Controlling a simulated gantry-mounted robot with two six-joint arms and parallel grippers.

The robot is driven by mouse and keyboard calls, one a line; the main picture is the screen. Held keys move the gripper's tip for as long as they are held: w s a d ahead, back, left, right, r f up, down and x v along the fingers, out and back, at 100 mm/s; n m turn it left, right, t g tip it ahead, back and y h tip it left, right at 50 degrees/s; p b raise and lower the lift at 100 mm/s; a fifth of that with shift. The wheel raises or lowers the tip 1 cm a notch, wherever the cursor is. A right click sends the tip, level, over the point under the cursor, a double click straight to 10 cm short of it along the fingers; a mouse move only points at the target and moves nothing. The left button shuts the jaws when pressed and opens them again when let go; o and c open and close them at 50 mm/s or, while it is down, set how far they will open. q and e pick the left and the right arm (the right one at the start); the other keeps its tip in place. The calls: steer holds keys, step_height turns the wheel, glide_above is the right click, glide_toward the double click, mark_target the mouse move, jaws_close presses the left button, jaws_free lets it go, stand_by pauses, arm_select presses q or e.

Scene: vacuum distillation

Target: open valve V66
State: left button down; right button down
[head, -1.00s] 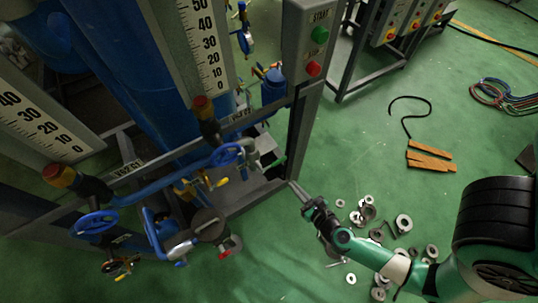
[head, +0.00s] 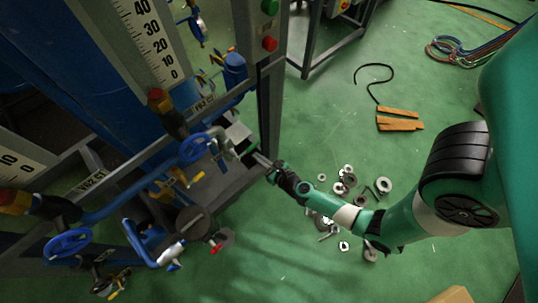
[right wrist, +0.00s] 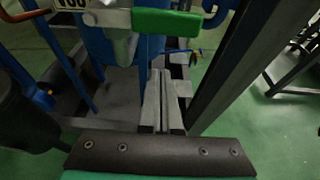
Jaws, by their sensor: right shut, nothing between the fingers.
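A valve with a green lever handle (right wrist: 168,21) sits at the top of the right wrist view, with a pale metal body at its left. A cut-off label (right wrist: 70,3) beside it seems to read V66. In the head view the green handle (head: 248,150) is small, at the rack's front right corner. My right gripper (head: 259,160) is shut and empty, its tips just below and right of the handle. In the right wrist view the shut fingers (right wrist: 160,88) point forward below the handle. I see no contact. My left gripper is not in view.
The grey rack post (head: 270,110) stands close to the right gripper, with red and green buttons on it. Blue handwheels (head: 193,148) and pipes lie to the left. Metal washers and fittings (head: 345,185) are scattered on the green floor.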

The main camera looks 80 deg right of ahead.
mark_target(249, 149)
step_height(249, 149, up, 4)
steer(key=p, duration=0.4)
steer(key=shift+w, duration=0.15)
steer(key=shift+d, duration=0.15)
steer(key=shift+r+n+p, duration=0.25)
steer(key=shift+n+p, duration=0.05)
steer(key=shift+p, duration=0.05)
